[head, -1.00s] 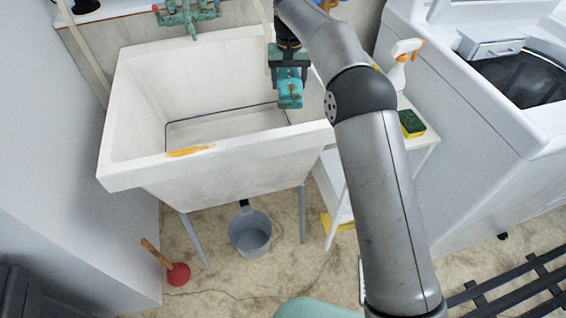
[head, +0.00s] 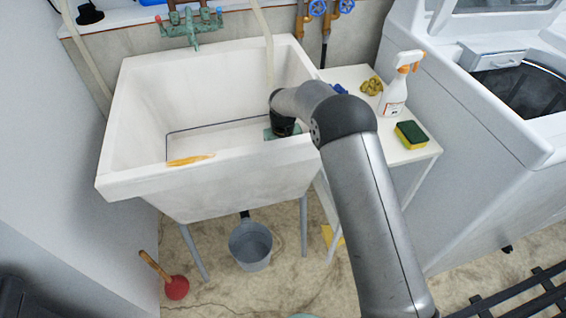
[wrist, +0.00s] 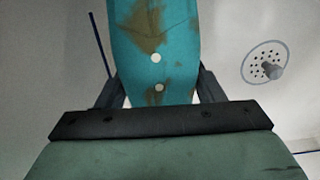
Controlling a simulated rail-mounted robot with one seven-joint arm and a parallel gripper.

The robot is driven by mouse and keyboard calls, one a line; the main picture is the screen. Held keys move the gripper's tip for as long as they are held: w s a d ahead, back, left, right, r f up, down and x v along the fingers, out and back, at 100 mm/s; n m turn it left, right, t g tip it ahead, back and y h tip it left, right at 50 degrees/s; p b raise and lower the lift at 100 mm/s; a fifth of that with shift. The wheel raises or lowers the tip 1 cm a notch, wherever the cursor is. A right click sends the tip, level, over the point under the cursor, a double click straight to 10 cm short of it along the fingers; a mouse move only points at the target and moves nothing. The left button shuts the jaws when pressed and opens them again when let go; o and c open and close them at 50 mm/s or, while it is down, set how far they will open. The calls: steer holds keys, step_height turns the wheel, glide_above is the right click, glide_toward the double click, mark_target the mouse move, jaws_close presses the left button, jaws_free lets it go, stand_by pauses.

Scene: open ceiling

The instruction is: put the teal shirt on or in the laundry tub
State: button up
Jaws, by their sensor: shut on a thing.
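The teal shirt (wrist: 155,45), with brown stains and white buttons, is between the fingers of my gripper (wrist: 158,88) in the wrist view. My gripper is shut on it. The white laundry tub (head: 145,180) stands left of centre in the head view. My gripper (head: 282,132) is down inside the tub's right part, behind its front rim. The shirt is hidden or cannot be told apart there in the head view. The tub's drain (wrist: 265,62) shows right of the shirt in the wrist view. I cannot tell whether the shirt touches the tub floor.
A side table (head: 395,150) at the tub's right holds a spray bottle (head: 394,98) and a sponge (head: 411,134). Green taps (head: 190,28) stand behind the tub.

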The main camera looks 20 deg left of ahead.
steer(key=shift+f, duration=1.95)
steer(key=shift+f, duration=0.2)
steer(key=o, duration=1)
steer(key=shift+r, duration=0.15)
step_height(320, 180, up, 12)
steer(key=shift+r, duration=0.1)
